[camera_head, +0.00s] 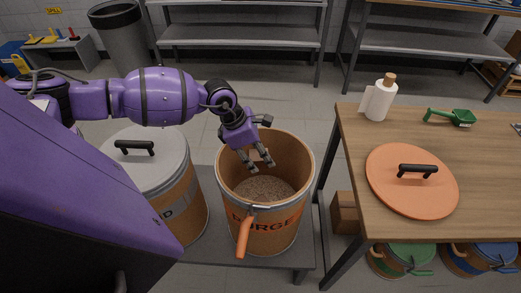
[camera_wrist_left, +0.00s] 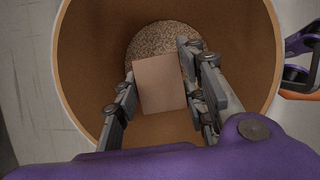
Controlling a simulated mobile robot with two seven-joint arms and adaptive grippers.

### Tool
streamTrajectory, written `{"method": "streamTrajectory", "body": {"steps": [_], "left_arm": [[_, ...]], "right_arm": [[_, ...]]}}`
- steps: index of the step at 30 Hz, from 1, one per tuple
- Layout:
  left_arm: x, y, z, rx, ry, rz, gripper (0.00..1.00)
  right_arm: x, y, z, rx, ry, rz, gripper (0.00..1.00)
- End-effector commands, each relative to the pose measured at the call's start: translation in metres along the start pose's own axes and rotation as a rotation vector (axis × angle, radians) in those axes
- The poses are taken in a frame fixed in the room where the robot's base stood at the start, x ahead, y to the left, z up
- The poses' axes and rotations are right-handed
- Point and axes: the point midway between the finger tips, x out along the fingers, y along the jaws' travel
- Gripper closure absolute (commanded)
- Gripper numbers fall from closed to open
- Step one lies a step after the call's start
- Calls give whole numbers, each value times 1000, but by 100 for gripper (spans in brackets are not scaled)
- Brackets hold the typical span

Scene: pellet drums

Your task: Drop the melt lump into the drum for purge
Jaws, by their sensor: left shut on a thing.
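The purge drum (camera_head: 270,226) is brown with "PURGE" on its front. Its top is open and grainy pellets (camera_head: 262,187) lie inside. My left gripper (camera_head: 260,164) points down over the drum's mouth, its fingers within the rim outline. In the left wrist view it is shut on a pinkish-tan block, the melt lump (camera_wrist_left: 160,84). The lump shows against the pellets (camera_wrist_left: 160,40) and the drum's inner wall (camera_wrist_left: 90,60). In the head view I cannot make out the lump. My right gripper is not in view.
A drum with a grey lid (camera_head: 170,165) stands left of the purge drum. An orange lever (camera_head: 244,235) sticks out from the purge drum's front.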

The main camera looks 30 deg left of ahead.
Motion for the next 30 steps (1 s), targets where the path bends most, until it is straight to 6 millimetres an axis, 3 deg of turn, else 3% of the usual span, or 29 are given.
{"method": "streamTrajectory", "body": {"steps": [5,6,11,23,30], "left_arm": [[-1,1,1,1,-2,2,88],[-2,1,1,1,-2,2,60],[-2,1,1,1,-1,2,40],[-8,1,0,2,0,4,40],[-51,2,-1,3,3,6,40]], "right_arm": [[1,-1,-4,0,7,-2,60],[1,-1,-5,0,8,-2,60],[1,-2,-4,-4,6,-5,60],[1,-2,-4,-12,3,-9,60],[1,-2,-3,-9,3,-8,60]]}}
